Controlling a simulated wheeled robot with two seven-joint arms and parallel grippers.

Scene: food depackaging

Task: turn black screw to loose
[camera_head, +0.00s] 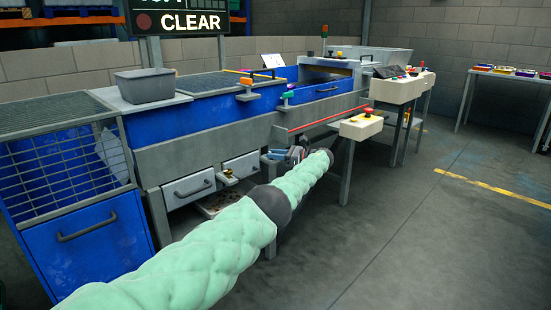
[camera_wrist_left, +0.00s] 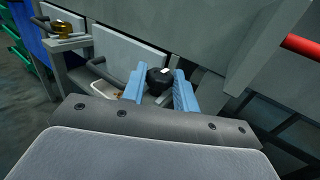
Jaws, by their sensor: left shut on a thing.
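The black screw (camera_wrist_left: 158,80) is a dark knob with a small white mark on top, seen in the left wrist view. My left gripper (camera_wrist_left: 160,88) has its two blue fingers on either side of the knob and is shut on it. In the head view my left arm reaches to the machine's lower front, with the left gripper (camera_head: 283,155) small and partly hidden by the arm. The screw cannot be made out in the head view. My right gripper is not in view.
A brass-coloured knob (camera_wrist_left: 62,29) sits on a bracket left of the gripper. White drawers (camera_head: 188,187) with dark handles are close by. A post-mounted box with a red button (camera_head: 361,125) stands to the right. The floor (camera_head: 430,240) at right is clear.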

